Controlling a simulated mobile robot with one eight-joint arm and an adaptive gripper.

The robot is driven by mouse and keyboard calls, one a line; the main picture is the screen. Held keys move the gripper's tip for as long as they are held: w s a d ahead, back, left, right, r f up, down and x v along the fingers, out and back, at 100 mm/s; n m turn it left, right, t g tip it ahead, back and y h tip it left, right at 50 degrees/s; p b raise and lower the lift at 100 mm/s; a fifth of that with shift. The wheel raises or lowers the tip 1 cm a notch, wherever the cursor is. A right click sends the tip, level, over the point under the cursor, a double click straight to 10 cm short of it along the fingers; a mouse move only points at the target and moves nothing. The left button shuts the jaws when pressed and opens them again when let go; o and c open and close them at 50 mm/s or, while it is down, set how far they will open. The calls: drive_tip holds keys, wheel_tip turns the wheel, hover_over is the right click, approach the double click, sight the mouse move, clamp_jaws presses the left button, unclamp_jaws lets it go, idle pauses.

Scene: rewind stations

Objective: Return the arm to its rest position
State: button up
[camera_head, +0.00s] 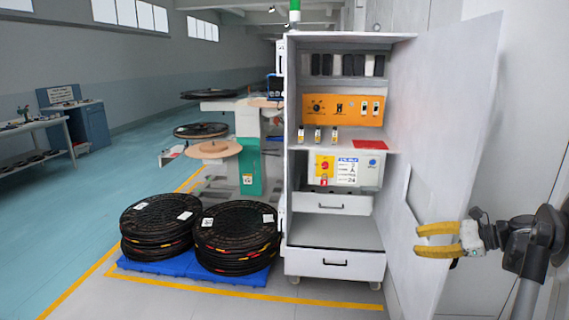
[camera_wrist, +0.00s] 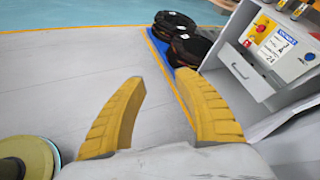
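My gripper (camera_head: 437,241) has yellow fingers and is at the right in the head view, in front of the cabinet's open door (camera_head: 440,130). In the wrist view my gripper (camera_wrist: 165,105) shows its two fingers spread apart with only grey floor between them. It is open and empty. My arm reaches in from the right edge of the head view.
An open white cabinet (camera_head: 335,265) holds an orange panel (camera_head: 343,109) and small bottles. Stacks of black reels (camera_head: 237,235) sit on a blue pallet (camera_head: 180,265) left of it. A rewind machine (camera_head: 249,150) stands behind.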

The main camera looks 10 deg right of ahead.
drive_tip(key=s+a+r+n+g+h, duration=0.25)
drive_tip(key=a+n, duration=0.25)
drive_tip(key=a, duration=0.7)
drive_tip(key=s+a+r+n+g+h, duration=0.15)
drive_tip(key=s+a+n, duration=0.25)
drive_tip(key=a, duration=0.8)
drive_tip(key=s+a+f+n+h, duration=0.1)
drive_tip(key=s+a+n+h, duration=0.1)
drive_tip(key=s+a+n, duration=0.2)
drive_tip(key=s+a+f+n+t+h, duration=0.1)
drive_tip(key=s+a+f+n+h, duration=0.1)
drive_tip(key=s+a+n, duration=0.3)
drive_tip(key=s+n, duration=0.4)
drive_tip(key=s, duration=0.3)
drive_tip(key=shift+a+f+n+t+h, duration=0.15)
drive_tip(key=shift+a+n+t+h, duration=0.15)
drive_tip(key=shift+n, duration=0.1)
